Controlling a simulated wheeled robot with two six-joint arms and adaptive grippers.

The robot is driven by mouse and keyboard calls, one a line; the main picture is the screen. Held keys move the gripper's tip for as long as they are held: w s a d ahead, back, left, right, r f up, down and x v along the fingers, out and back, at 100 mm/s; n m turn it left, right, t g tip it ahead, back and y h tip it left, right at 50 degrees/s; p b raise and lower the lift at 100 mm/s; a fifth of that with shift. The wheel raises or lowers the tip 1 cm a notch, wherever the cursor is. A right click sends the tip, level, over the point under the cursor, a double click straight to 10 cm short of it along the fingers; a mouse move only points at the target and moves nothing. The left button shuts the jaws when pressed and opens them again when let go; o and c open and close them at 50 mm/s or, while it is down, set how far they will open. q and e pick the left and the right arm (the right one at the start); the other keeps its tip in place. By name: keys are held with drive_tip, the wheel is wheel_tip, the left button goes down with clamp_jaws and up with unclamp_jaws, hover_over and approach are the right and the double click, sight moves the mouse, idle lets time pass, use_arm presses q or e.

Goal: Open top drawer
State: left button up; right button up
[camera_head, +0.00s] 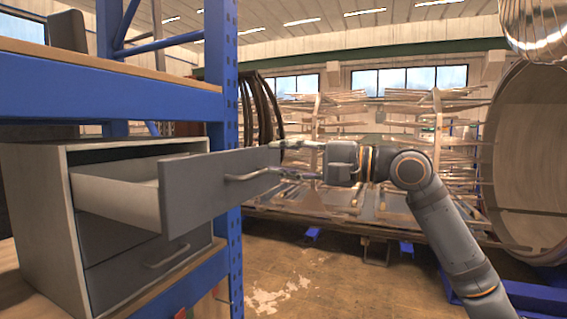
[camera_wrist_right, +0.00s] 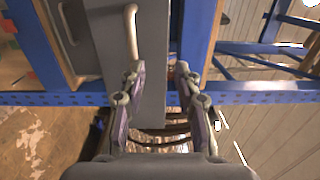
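A grey cabinet (camera_head: 42,214) stands on the shelf at the left. Its top drawer (camera_head: 205,185) is pulled well out, showing the pale inside of its side wall. The drawer's bar handle (camera_head: 252,175) is on the grey front; it also shows in the wrist view (camera_wrist_right: 131,22). My right gripper (camera_head: 298,158) is at the right end of the drawer front. In the wrist view its two fingers (camera_wrist_right: 160,88) are spread apart, with the end of the drawer front between or just ahead of them; contact is unclear. Nothing is gripped on the handle. My left gripper is not in view.
A closed lower drawer (camera_head: 150,268) sits under the top one. A blue rack post (camera_head: 222,100) stands close behind the drawer front, and a shelf (camera_head: 110,97) runs above the cabinet. Open floor (camera_head: 320,285) lies to the right. A large cylindrical chamber (camera_head: 525,160) is at the far right.

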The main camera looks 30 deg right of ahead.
sight(263, 173)
drive_tip(key=shift+w, duration=0.1)
drive_tip(key=shift+d, duration=0.1)
drive_tip(key=shift+c, duration=0.9)
drive_tip(key=f+n+g+y+p, duration=0.1)
drive_tip(key=f, duration=0.1)
drive_tip(key=d+f+n+g+y, duration=0.1)
drive_tip(key=f+g, duration=0.1)
drive_tip(key=shift+d+f+n+g+y+p, duration=0.15)
drive_tip(key=shift+f+n+g+y+p, duration=0.15)
drive_tip(key=shift+n+p, duration=0.1)
drive_tip(key=shift+c, duration=0.4)
drive_tip(key=d+n+y+p, duration=0.1)
drive_tip(key=d+n+y, duration=0.1)
drive_tip(key=d+y, duration=0.15)
drive_tip(key=shift+g, duration=0.5)
drive_tip(key=p+x, duration=0.8)
drive_tip(key=p, duration=0.3)
drive_tip(key=shift+w+a+r, duration=0.1)
drive_tip(key=shift+w+a, duration=0.3)
drive_tip(key=shift+a, duration=0.15)
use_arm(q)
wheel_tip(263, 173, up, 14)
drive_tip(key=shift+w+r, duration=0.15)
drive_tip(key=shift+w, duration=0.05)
